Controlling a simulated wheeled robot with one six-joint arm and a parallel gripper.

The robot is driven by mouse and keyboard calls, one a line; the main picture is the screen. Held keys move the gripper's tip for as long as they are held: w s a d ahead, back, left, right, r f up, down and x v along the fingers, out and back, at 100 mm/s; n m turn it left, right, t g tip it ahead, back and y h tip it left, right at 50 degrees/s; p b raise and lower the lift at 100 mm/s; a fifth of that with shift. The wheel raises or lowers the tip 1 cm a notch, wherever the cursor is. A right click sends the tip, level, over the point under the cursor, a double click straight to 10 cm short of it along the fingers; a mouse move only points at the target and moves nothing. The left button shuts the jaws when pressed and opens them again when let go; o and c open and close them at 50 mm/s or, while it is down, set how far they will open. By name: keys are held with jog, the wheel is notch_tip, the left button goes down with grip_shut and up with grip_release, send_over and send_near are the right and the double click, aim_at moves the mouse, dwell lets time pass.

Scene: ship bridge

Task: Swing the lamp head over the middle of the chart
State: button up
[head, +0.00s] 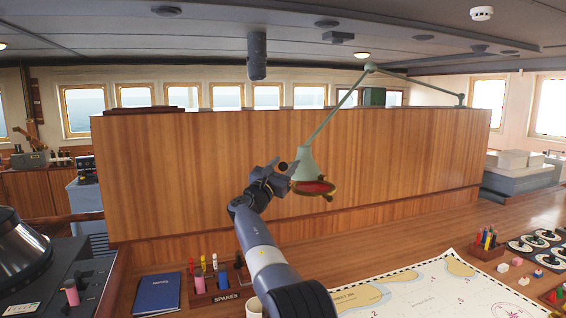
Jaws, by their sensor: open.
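The lamp head (306,166) is a pale green cone with a dark rim, a reddish underside and small knobs at its edge. It hangs from a jointed green arm (338,106) that is fixed at the right end of the wooden panel. The head is left of the chart's middle and above the desk. The chart (425,290) lies on the desk at the lower right, its near part cut off by the frame. My gripper (287,168) is open, close to the lamp head's left side. I cannot tell whether it touches the lamp.
A blue notebook (158,294) and a spares rack (217,279) with pens and bottles stand left of my arm. A pen holder (487,243) and round instruments (541,237) stand right of the chart. The tall wooden panel (190,160) rises behind.

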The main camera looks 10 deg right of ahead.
jog(key=shift+c, duration=0.5)
grip_shut()
